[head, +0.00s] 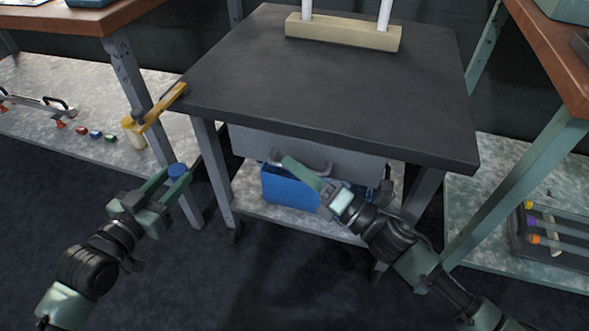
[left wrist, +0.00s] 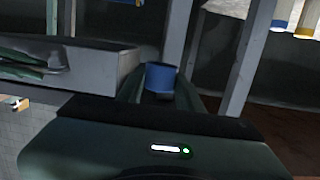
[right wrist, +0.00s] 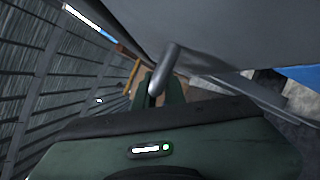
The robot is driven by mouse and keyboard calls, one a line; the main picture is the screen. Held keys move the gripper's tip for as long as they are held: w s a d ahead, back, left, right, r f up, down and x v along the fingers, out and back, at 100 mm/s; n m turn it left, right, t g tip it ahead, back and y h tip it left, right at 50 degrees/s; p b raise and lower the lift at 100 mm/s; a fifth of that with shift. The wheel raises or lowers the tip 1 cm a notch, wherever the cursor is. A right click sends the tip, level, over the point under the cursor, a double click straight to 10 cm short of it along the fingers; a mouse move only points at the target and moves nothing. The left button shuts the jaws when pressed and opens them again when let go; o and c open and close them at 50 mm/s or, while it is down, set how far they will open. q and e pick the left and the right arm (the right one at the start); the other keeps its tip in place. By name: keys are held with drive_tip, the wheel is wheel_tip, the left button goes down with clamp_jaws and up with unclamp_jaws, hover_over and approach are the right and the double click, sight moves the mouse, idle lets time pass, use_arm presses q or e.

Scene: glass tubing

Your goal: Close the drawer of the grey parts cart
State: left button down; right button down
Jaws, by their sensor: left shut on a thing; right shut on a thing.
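The grey parts cart (head: 330,80) has a dark top and a grey drawer (head: 345,147) beneath it. In the left wrist view the drawer (left wrist: 105,75) shows its front and part of a side wall, so it appears to stand out somewhat. My right gripper (head: 280,160) is shut on the drawer's bar handle (head: 318,168). In the right wrist view the handle (right wrist: 167,65) runs between the fingers. My left gripper (head: 172,180) is shut on a small blue cylinder (head: 177,171), left of the cart and clear of the drawer. It also shows in the left wrist view (left wrist: 160,76).
A blue bin (head: 290,188) stands on the cart's lower shelf, under the drawer. A beige block with white rods (head: 345,33) sits on top. Wooden-topped benches (head: 75,20) flank the cart. A yellow clamp-like piece (head: 160,108) juts near the left bench leg.

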drive_tip(key=c, duration=1.8)
unclamp_jaws()
drive_tip(key=shift+w+d, duration=0.15)
drive_tip(key=shift+w, duration=0.1)
drive_tip(key=shift+o, duration=0.2)
drive_tip(key=shift+s+d+f, duration=0.15)
drive_tip(key=shift+s+d, duration=0.15)
drive_tip(key=p+v, duration=0.1)
drive_tip(key=v, duration=1)
drive_tip(key=shift+s, duration=0.1)
